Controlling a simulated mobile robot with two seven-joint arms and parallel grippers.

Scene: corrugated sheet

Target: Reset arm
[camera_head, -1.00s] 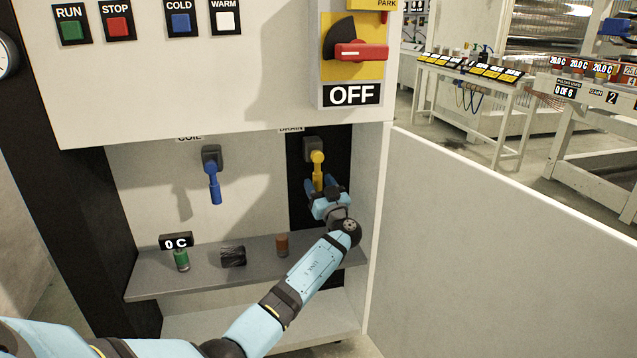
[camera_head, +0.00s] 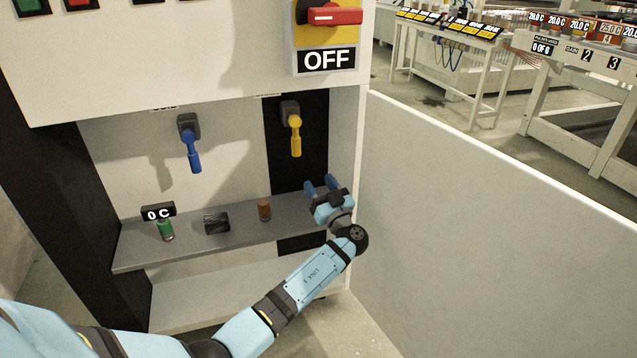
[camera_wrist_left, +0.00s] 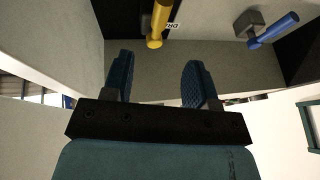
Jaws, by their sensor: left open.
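My left gripper (camera_head: 322,187) is at the right end of the cabinet's open bay, below and to the right of the yellow drain handle (camera_head: 296,138). It is open and apart from the handle. In the left wrist view its two fingers (camera_wrist_left: 157,80) are spread with nothing between them. The yellow handle also shows beyond them in the wrist view (camera_wrist_left: 157,28), at the top. The yellow handle hangs down on a black panel. My right gripper is not in view.
A blue handle (camera_head: 191,150) hangs left of the yellow one. The grey shelf (camera_head: 135,252) holds a green cylinder (camera_head: 166,231) with a 0 C tag, a dark block (camera_head: 216,223) and a brown cylinder (camera_head: 264,209). A pale panel (camera_head: 470,240) stands to the right.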

